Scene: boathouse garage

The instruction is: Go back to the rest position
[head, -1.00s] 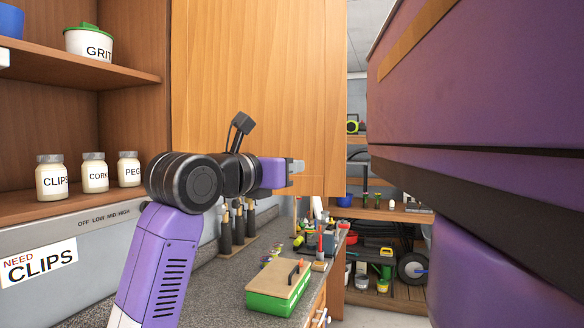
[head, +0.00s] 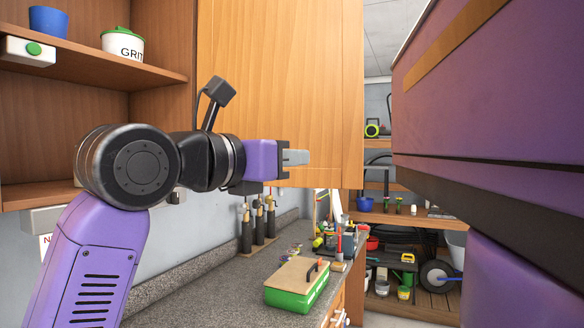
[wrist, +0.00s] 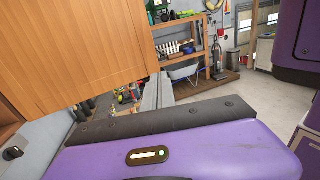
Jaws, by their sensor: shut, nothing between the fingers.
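My gripper (head: 296,158) is at the end of my purple and black arm, in front of the wooden cabinet door (head: 270,90) in the head view. Its grey fingers are together with nothing between them, pointing right. In the wrist view the fingers (wrist: 158,92) show as closed grey bars beyond the purple gripper body. The cabinet door stands to the left of the fingers there (wrist: 85,50).
An open wooden shelf at left holds a blue cup (head: 48,21) and a GRIT jar (head: 123,42). Below, the counter (head: 225,285) carries a green box with a tan lid (head: 297,283). A large purple body fills the right. Shelving (head: 405,215) stands behind.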

